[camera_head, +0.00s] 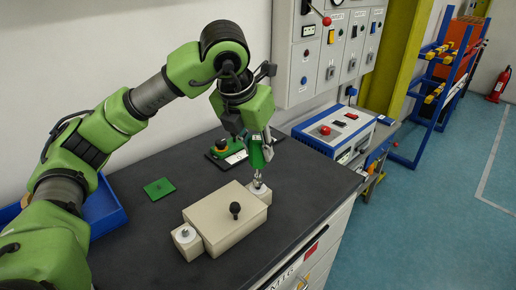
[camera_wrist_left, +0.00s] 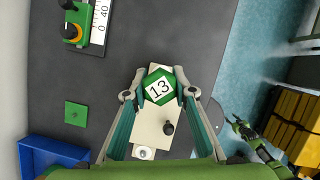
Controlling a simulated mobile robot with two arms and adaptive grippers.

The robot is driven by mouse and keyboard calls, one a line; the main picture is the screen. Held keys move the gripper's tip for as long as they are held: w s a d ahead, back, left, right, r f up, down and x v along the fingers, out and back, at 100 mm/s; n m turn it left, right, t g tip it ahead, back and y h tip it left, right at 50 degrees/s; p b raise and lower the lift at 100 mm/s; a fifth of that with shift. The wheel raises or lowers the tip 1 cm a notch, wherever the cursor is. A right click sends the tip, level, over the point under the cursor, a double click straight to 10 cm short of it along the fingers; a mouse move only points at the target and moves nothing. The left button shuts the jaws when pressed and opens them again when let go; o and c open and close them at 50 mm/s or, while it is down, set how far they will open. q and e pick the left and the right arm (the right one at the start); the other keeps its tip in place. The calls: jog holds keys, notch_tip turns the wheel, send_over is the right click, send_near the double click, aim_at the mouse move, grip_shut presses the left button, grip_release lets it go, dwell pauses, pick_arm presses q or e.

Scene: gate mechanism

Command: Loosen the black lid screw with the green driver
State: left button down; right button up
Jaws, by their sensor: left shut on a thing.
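My left gripper (camera_head: 262,146) is shut on the green driver (camera_head: 257,157), which points down over the far right tab of a beige box (camera_head: 222,228). The driver's silver shaft is at or just above the pale round fitting (camera_head: 258,188) on that tab; contact is too small to tell. The black lid screw (camera_head: 235,208) stands upright on the box lid, nearer than the driver and apart from it. My right gripper (camera_wrist_left: 238,127) is small at the right there.
A second round fitting (camera_head: 185,235) sits on the box's near left tab. A green plate (camera_head: 159,189) lies left of the box. A blue tray (camera_head: 100,210) is at the left. A device with a green-and-white base (camera_head: 228,151) and a blue-grey control box (camera_head: 335,130) stand behind.

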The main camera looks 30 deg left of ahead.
aim_at(258, 137)
pick_arm(q)
jog(key=shift+r+p, duration=1.6)
jog(key=shift+r, duration=1)
jog(key=shift+w+f, duration=0.1)
